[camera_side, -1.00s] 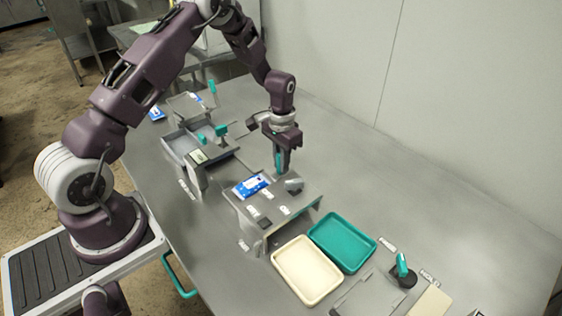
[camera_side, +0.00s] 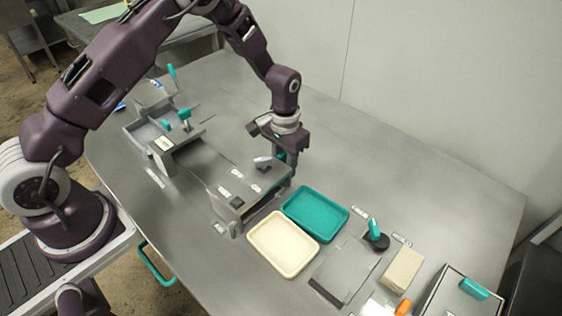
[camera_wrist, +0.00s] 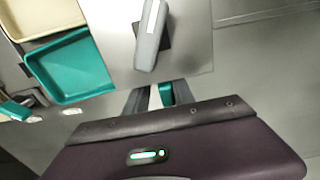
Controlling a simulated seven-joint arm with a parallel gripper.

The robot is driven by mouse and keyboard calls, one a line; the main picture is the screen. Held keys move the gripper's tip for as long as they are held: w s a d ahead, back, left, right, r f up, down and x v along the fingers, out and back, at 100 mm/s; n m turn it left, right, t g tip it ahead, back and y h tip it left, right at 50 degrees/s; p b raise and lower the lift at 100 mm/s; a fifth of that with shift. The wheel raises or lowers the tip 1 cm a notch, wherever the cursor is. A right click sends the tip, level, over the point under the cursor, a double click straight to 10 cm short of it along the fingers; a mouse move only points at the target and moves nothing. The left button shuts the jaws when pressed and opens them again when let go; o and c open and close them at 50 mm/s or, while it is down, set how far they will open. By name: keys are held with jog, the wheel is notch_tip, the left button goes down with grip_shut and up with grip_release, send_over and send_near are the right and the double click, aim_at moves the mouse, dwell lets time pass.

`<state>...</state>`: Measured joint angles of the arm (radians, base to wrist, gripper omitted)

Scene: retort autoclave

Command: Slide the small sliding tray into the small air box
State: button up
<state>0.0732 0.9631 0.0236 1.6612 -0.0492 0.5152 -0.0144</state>
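A grey box (camera_side: 238,187) with small labels stands mid-table in the side view and may be the small air box. A grey lever (camera_side: 262,162) stands on its top; a grey lever (camera_wrist: 150,40) also shows in the wrist view. My gripper (camera_side: 288,158) points down at the box's right end. In the wrist view its dark fingers (camera_wrist: 160,97) are partly hidden, with a teal piece (camera_wrist: 168,94) between them. I cannot tell whether that is a handle or part of my gripper. The small sliding tray cannot be made out for certain.
A cream tray (camera_side: 283,268) and a teal tray (camera_side: 341,228) lie in front of the box. A grey plate (camera_side: 343,272), a teal-handled tool (camera_side: 376,234) and a beige block (camera_side: 402,270) lie to the right. The table along the wall is clear.

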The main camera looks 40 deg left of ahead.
jog(key=shift+o, duration=0.5)
jog(key=shift+a, duration=0.15)
jog(key=shift+r, duration=0.1)
notch_tip(320, 180, up, 7)
jog(key=shift+f, duration=0.1)
jog(key=shift+r, duration=0.35)
jog(key=s+a+r+t, duration=0.1)
jog(key=s+r, duration=0.4)
jog(key=r, duration=0.4)
jog(key=s+r+t, duration=0.2)
jog(key=s+r, duration=0.3)
jog(key=r, duration=0.4)
jog(key=s+r+t, duration=0.1)
jog(key=s+r, duration=0.1)
jog(key=s, duration=0.7)
jog(key=s+a+r+t, duration=0.1)
jog(key=s+r, duration=0.1)
jog(key=s, duration=0.7)
jog(key=shift+s+a+r+t, duration=0.2)
jog(key=shift+s+r+t, duration=0.1)
jog(key=shift+s, duration=0.1)
